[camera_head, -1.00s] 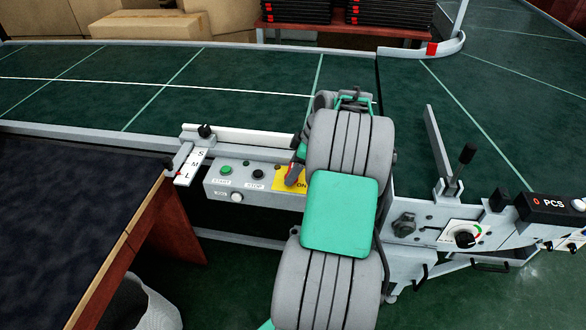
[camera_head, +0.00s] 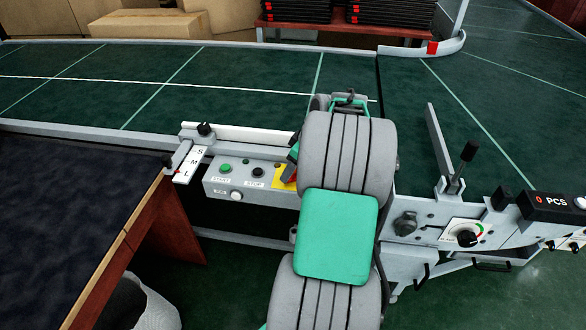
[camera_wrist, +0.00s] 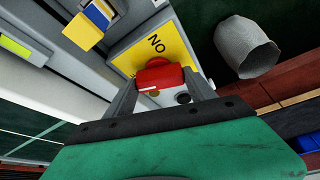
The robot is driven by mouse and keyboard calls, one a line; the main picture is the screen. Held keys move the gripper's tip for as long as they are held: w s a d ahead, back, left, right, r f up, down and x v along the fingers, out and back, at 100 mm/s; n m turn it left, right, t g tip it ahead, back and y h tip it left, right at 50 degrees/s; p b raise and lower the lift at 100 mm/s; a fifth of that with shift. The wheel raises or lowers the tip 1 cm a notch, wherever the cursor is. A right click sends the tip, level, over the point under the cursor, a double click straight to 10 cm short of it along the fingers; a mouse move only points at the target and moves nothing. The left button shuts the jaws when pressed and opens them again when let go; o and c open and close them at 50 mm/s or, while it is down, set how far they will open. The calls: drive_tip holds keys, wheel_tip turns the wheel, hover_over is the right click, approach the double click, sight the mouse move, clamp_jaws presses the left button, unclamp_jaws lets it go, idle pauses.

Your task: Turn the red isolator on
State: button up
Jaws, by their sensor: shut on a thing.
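The red isolator handle (camera_wrist: 160,76) sits on a yellow plate (camera_wrist: 152,47) marked "ON", which reads upside down in the wrist view. My gripper (camera_wrist: 160,88) is shut on the red handle, with one finger at each side of it. The handle lies about level across the wrist picture. In the head view my arm hides the handle and most of the yellow plate (camera_head: 281,177); only the plate's left part shows.
Left of the plate, the control box holds a green START button (camera_head: 225,168) and a black STOP button (camera_head: 258,172). A dark table (camera_head: 70,190) stands at the left. A black lever (camera_head: 463,160) and a dial (camera_head: 466,236) are at the right.

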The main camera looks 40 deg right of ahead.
drive_tip(key=m+h, duration=0.1)
drive_tip(key=m, duration=0.2)
drive_tip(key=shift+a+m, duration=0.1)
drive_tip(key=shift+m, duration=0.3)
drive_tip(key=m+h, duration=0.1)
drive_tip(key=m, duration=0.2)
drive_tip(key=shift+a+m+h+b, duration=0.1)
drive_tip(key=shift+m+h+b, duration=0.2)
drive_tip(key=shift+h+b, duration=0.1)
drive_tip(key=m+h, duration=0.1)
drive_tip(key=m, duration=0.2)
drive_tip(key=shift+a+m+g, duration=0.1)
drive_tip(key=shift+m+g, duration=0.2)
drive_tip(key=shift+g, duration=0.1)
drive_tip(key=shift+m+g+h, duration=0.4)
drive_tip(key=shift+m+h, duration=0.1)
drive_tip(key=shift+m, duration=1)
drive_tip(key=o, duration=1.4)
drive_tip(key=shift+r, duration=0.15)
